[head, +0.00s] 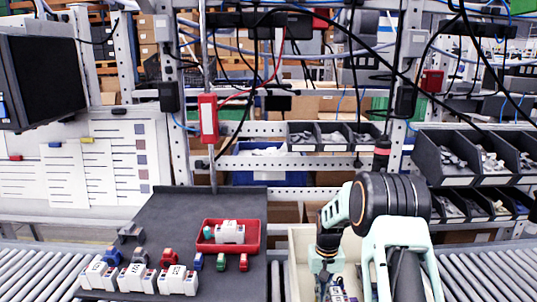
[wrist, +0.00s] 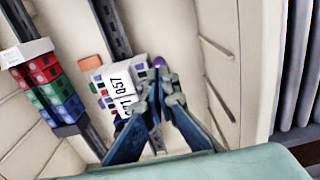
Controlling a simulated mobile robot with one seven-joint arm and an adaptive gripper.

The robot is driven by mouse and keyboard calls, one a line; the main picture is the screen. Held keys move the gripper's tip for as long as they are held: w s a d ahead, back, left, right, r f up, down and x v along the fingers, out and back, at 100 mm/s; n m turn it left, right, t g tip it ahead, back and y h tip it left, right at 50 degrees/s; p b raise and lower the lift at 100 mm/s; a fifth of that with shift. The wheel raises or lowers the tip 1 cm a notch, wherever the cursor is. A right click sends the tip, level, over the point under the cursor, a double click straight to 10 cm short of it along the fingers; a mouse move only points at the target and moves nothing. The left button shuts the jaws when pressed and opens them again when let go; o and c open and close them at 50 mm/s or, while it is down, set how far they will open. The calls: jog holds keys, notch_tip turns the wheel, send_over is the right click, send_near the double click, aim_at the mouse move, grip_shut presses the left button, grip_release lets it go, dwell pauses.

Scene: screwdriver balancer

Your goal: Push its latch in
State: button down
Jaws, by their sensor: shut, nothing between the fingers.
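A white module (wrist: 120,88) with a printed label sits on a dark rail in the wrist view. Small coloured parts show along its left side, and an orange piece (wrist: 90,62) is at its upper left. A small purple part (wrist: 158,62) shows just beyond the fingertips. I cannot tell which part is the latch. My gripper (wrist: 160,90) is shut and empty, with its fingertips close against the module's right side; whether they touch is unclear. In the head view my gripper (head: 324,278) reaches down into a cream box (head: 299,262), and the module is mostly hidden there.
A second rail carries red, green and blue blocks (wrist: 48,88) left of the module. The box's right wall (wrist: 225,70) is close to the fingers. A dark mat (head: 172,215) holds several white modules and a red tray (head: 250,247). Roller conveyors (head: 490,272) lie at both sides.

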jog(key=shift+r, duration=0.3)
notch_tip(320, 180, up, 16)
jog(key=p, duration=0.6)
dwell(0.4)
